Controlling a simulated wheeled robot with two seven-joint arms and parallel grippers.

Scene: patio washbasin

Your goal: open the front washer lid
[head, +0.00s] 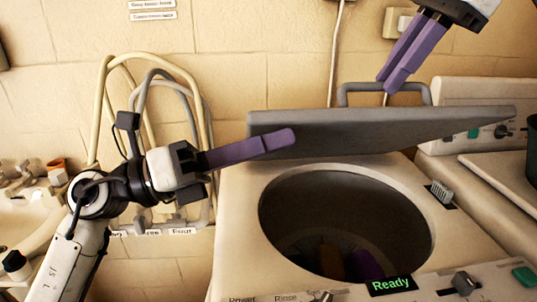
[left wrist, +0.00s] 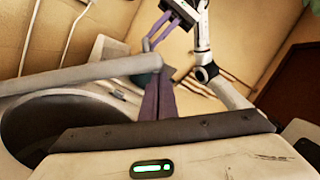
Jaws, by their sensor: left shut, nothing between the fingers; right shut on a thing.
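The washer (head: 237,235) stands at the centre of the head view with a round, open tub (head: 345,215). Its grey lid (head: 390,128) is raised and tilted above the tub, seen nearly edge-on. A grey loop handle (head: 350,88) shows behind the lid's upper edge. My right gripper (head: 388,82) comes down from the top right with its purple fingertips at this handle, shut on it; the contact is hard to see. My left gripper (head: 287,138) is shut and empty, its purple fingers crossing the left part of the lid; whether they touch it is unclear.
A green "Ready" display (head: 391,285) is on the front panel. Coloured items lie dim inside the tub. A second machine (head: 475,130) stands at the right with a dark pot at the edge. Hoses (head: 103,110) hang on the left wall, and a basin (head: 20,215) is at far left.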

